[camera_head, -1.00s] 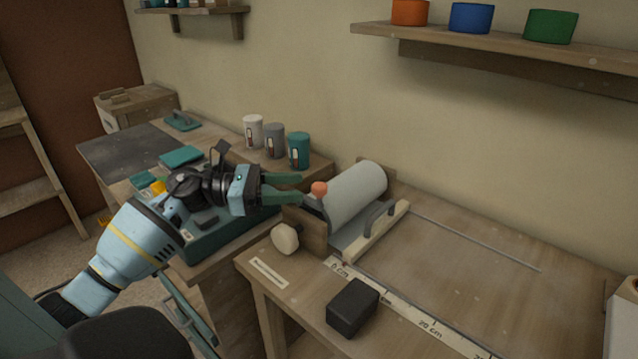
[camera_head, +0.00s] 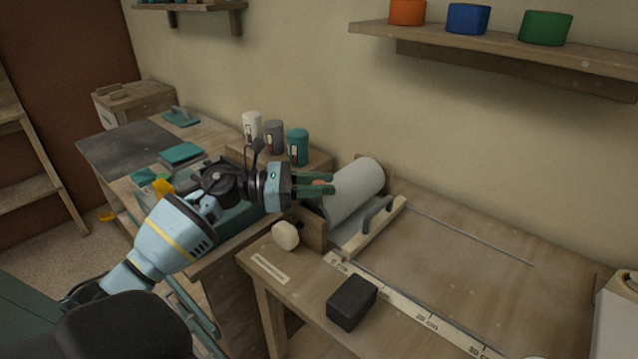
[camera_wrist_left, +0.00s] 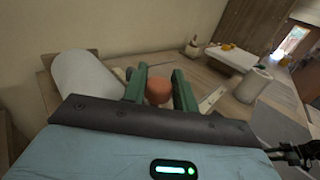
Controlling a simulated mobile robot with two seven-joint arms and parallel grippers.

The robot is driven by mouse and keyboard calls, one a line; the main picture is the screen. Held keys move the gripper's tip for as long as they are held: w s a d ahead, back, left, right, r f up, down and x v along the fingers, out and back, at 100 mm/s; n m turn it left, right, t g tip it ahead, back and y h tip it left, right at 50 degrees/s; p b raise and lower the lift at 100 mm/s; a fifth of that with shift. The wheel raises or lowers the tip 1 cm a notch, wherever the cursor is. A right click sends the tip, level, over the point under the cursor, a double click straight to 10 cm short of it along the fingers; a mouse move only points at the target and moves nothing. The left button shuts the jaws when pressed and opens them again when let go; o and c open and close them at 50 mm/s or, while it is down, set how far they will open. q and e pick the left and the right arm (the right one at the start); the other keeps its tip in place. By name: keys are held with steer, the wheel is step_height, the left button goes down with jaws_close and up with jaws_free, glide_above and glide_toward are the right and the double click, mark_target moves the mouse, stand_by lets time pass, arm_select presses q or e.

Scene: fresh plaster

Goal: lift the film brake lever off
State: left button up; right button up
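The film brake lever shows as an orange knob (camera_head: 321,182) at the left end of the grey-white film roll (camera_head: 354,188). My left gripper (camera_head: 328,184) is at the knob, one green finger on each side. In the left wrist view the knob (camera_wrist_left: 158,91) sits between the two fingers and nearly fills the gap. The fingers look open, and I see no clear grip on the knob. The lever's lower part is hidden behind the fingers. My right gripper is not in the head view. A dark piece at the right edge of the left wrist view may be part of it.
A wooden end bracket (camera_head: 312,232) and a pale hexagonal knob (camera_head: 285,235) stand below the gripper. A black block (camera_head: 352,302) and a ruler strip (camera_head: 430,322) lie on the bench. Three cups stand behind the gripper, the teal one (camera_head: 299,147) nearest.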

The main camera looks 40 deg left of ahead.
arm_select(q)
jaws_close()
